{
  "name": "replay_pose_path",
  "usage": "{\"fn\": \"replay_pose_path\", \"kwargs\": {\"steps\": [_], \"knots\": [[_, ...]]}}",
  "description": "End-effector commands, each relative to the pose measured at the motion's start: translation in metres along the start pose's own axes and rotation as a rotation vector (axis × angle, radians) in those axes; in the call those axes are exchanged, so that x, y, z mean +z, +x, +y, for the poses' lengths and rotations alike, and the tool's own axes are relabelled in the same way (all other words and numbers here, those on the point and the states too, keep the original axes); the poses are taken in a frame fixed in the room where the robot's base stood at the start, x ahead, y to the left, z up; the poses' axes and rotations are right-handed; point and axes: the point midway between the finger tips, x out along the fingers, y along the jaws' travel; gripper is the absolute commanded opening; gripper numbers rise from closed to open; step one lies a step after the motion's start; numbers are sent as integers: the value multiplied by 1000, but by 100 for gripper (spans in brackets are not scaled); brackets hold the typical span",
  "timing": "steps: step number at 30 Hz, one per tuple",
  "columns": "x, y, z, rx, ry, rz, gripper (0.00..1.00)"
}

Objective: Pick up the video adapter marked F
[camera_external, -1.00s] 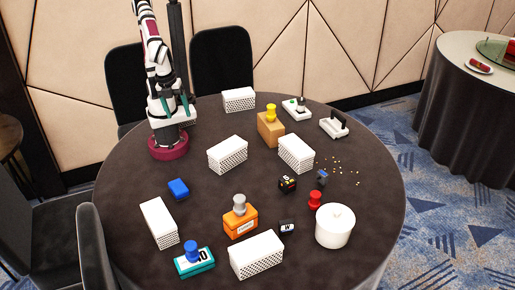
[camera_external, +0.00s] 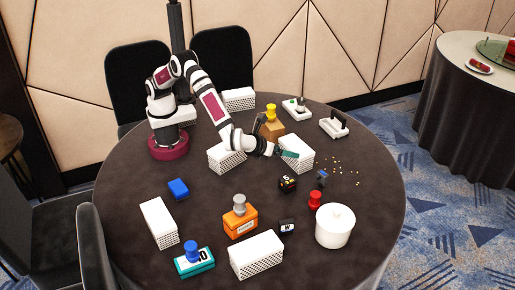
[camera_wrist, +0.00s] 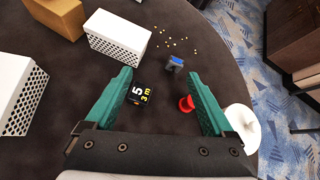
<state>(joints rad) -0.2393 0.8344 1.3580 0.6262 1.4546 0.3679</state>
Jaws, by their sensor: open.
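I cannot read an F on any object. A black block (camera_external: 287,183) lies right of centre on the table; in the wrist view this black block (camera_wrist: 141,94) reads "5" and "3 m". A small dark adapter-like piece with a blue part (camera_external: 321,177) lies to its right, and it also shows in the wrist view (camera_wrist: 175,63); its marking is too small to read. Another black block (camera_external: 287,227) is marked W. My gripper (camera_wrist: 160,78) is open and empty, its teal fingers spread above the table, with the "5" block in view between them.
White perforated boxes (camera_external: 295,153) stand around, one close to my gripper. A brown box (camera_external: 270,129) with a yellow knob stands behind. A red knob-shaped piece (camera_external: 315,200) and a white lidded pot (camera_external: 335,227) are at right. Small crumbs lie near the right edge.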

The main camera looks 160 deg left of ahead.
Motion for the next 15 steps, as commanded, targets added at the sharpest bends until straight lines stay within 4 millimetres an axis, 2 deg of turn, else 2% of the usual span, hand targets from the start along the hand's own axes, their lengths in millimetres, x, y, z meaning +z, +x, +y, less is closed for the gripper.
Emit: {"fn": "replay_pose_path", "kwargs": {"steps": [1, 3, 6, 9, 15], "knots": [[-17, 34, -14, -10, 65, -61, 88], [-34, 73, -29, -36, 148, -142, 88], [-51, 111, -38, -59, 232, -222, 88], [-58, 129, -40, -70, 270, -259, 88], [-52, 155, -42, -72, 276, -265, 88]]}}
